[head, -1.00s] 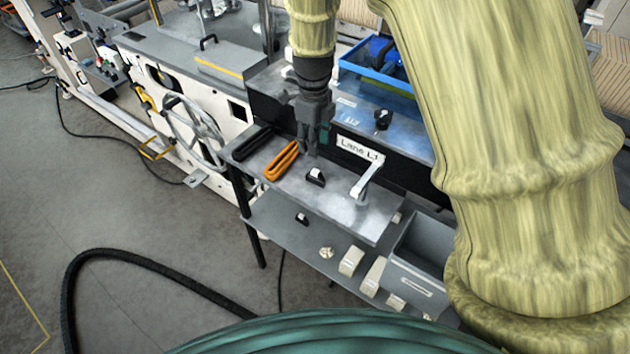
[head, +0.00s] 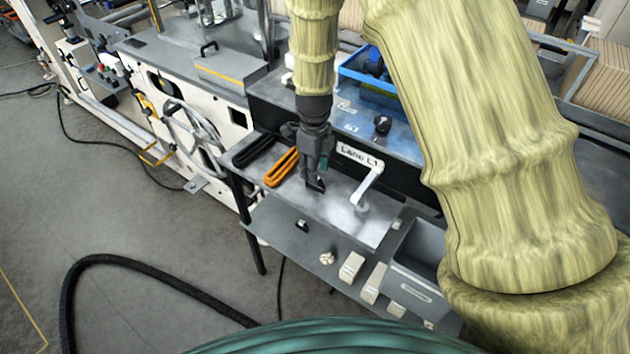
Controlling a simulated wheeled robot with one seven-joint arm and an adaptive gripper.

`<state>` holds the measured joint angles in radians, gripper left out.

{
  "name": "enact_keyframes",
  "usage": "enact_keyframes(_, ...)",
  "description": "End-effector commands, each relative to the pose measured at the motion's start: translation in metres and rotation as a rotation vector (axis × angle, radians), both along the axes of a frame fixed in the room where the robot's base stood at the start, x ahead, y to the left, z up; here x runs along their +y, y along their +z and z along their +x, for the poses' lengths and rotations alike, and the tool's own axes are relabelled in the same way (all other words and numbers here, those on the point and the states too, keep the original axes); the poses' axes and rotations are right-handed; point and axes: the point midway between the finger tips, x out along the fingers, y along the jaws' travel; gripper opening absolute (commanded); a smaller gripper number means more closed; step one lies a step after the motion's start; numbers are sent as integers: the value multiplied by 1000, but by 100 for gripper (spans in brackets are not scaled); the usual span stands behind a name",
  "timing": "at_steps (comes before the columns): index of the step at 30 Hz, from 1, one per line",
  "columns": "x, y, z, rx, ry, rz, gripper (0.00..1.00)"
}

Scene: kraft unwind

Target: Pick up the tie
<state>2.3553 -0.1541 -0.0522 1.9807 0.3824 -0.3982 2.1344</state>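My gripper (head: 315,177) points down over the upper grey shelf (head: 330,213), its fingertips at a small black item (head: 318,187) on that shelf. The fingers largely cover this item, so I cannot tell whether they are touching or around it, or how far they are open. An orange loop (head: 281,168) lies just left of my gripper, and a black loop (head: 253,150) lies further left. I cannot tell for sure which of these is the tie.
A white angled handle (head: 368,186) stands on the shelf right of my gripper, near the "Lane L1" sign (head: 358,157). The lower shelf (head: 285,232) holds small pale blocks and a grey bin (head: 412,277). A blue tray (head: 368,90) stands behind.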

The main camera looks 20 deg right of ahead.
Motion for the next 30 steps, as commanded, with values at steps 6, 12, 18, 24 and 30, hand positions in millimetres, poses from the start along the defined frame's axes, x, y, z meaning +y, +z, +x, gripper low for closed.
enact_keyframes(6, -2, -16, -3, 5, 0, 2, 39)
enact_keyframes(12, -3, -35, -3, 3, -1, 1, 39)
enact_keyframes(18, -3, -47, -3, 2, 1, 1, 39)
enact_keyframes(24, -3, -49, -3, 1, 0, 0, 39)
enact_keyframes(30, -3, -49, -3, 1, 0, 0, 20)
